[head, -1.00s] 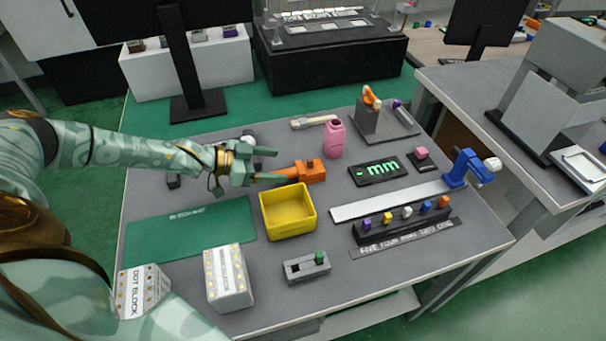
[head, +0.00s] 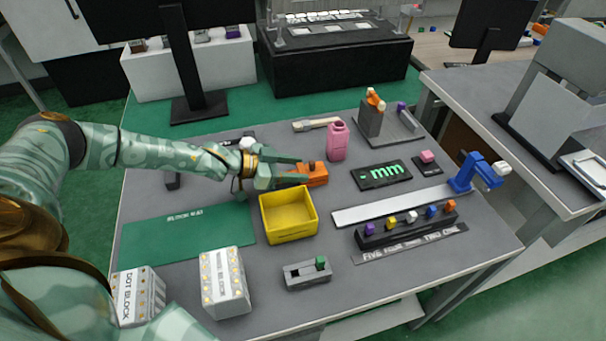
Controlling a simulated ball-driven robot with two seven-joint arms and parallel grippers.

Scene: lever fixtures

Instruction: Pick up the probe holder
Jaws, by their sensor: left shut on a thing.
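An orange block with a small knob on top (head: 316,175), seemingly the probe holder, is at the middle of the grey table, just behind the yellow bin. My left gripper (head: 300,171) reaches it from the left and is shut on it. The fingers hide the block's left side. I cannot tell whether the block is clear of the table. My right gripper is not in view.
The yellow bin (head: 288,236) stands just in front of the gripper. A pink bottle (head: 337,142) stands close behind the orange block, right of it. The green mat (head: 190,228) lies front left.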

